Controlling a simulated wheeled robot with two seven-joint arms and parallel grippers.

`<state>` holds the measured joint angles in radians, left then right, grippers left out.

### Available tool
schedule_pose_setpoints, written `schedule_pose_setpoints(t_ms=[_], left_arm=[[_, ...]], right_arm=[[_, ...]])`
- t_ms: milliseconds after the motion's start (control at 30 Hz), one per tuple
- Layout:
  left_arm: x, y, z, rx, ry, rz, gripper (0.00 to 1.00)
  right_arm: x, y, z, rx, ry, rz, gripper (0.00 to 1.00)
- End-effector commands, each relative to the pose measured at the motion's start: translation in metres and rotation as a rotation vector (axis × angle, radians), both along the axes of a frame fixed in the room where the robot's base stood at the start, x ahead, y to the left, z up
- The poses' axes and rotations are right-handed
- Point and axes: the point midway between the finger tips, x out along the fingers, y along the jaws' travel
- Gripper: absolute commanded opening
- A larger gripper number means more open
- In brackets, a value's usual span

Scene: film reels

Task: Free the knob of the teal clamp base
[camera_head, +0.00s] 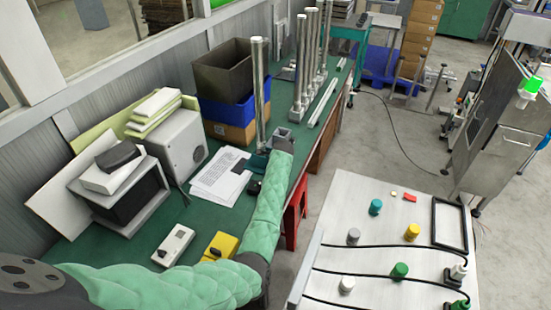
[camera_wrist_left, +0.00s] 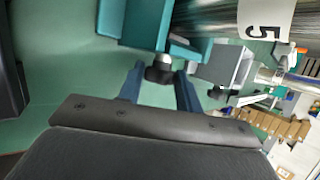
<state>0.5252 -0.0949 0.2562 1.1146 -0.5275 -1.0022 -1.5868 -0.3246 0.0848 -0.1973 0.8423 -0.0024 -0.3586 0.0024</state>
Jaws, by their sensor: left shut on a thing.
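The teal clamp base (camera_wrist_left: 150,27) fills the top middle of the left wrist view, with its dark knob (camera_wrist_left: 159,72) pointing toward my gripper. My left gripper (camera_wrist_left: 160,88) has its two blue fingers on either side of the knob and is shut on it. In the head view, the base (camera_head: 257,162) shows as a small teal patch at the foot of a tall metal column, beside the end of my green-sleeved left arm. The arm hides my gripper and the knob there. My right gripper is not in view.
A grey clamp base (camera_wrist_left: 225,66) sits close to the right of the teal one. A striped cylindrical thing with a "5" label (camera_wrist_left: 264,20) is beside them. On the green bench, several metal columns (camera_head: 302,65), papers (camera_head: 221,176) and a blue bin (camera_head: 228,113) stand nearby.

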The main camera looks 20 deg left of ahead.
Motion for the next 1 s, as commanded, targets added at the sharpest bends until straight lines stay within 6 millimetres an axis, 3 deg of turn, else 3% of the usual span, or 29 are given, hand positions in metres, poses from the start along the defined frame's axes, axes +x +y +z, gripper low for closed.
schedule_pose_setpoints(t_ms=[433, 700, 1000], left_arm=[[-0.005, 0.001, -0.007, -0.008, -0.258, 0.0, 0.12], [-0.004, 0.0, -0.005, -0.011, -0.308, 0.0, 0.12], [-0.005, 0.001, -0.005, -0.01, -0.311, 0.001, 0.12]], right_arm=[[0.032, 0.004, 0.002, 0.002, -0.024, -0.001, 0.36], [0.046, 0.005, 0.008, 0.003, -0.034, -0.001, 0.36], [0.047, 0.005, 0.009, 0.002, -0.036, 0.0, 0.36]])
